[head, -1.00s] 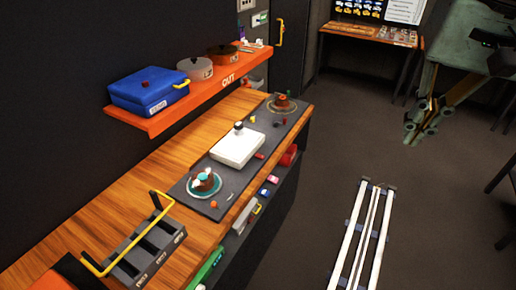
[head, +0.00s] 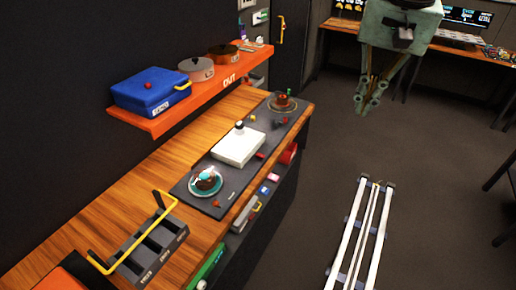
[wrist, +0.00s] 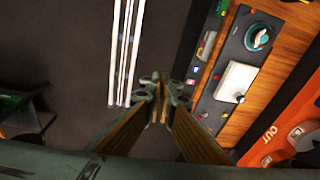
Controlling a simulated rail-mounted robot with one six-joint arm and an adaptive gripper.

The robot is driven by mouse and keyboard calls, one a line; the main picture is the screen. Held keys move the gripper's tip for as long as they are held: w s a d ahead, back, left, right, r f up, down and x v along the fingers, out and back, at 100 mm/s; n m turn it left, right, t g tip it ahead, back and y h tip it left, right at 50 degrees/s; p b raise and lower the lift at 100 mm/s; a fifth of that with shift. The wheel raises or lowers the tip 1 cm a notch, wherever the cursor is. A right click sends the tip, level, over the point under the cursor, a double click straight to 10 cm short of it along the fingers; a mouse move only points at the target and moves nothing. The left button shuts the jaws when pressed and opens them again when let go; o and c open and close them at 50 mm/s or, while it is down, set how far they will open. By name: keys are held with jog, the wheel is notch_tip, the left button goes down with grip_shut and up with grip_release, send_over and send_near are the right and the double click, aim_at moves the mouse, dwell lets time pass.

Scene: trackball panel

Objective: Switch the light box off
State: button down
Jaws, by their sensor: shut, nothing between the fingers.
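A white box (head: 238,147) with a small dark-topped knob at its back edge lies on the dark panel (head: 213,165) on the wooden counter; it looks like the light box. I cannot tell whether it is lit. It also shows in the wrist view (wrist: 236,80), right of my fingers. My gripper (head: 367,100) hangs over the open floor at the upper right, well apart from the counter. Its fingers meet in the wrist view (wrist: 161,88) and hold nothing.
A teal plate (head: 206,182) and a brown plate (head: 284,103) lie on the panel at either side of the box. An orange shelf (head: 190,98) with a blue case (head: 150,92) and pots overhangs the counter's back. White floor rails (head: 360,235) run in front.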

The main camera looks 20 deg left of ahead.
jog(key=w+a+f+p, duration=0.2)
jog(key=w+a+f, duration=0.1)
jog(key=w+a, duration=0.4)
jog(key=m+g+p, duration=0.1)
jog(key=g+p, duration=0.1)
jog(key=p, duration=0.3)
send_over(259, 154)
notch_tip(259, 154, down, 21)
jog(key=shift+s+h, duration=0.2)
jog(key=shift+h, duration=0.1)
jog(key=shift+a+f, duration=0.1)
jog(key=shift+f, duration=0.2)
jog(key=shift+f+p, duration=1.05)
jog(key=shift+f, duration=5.75)
jog(key=shift+w+f, duration=0.1)
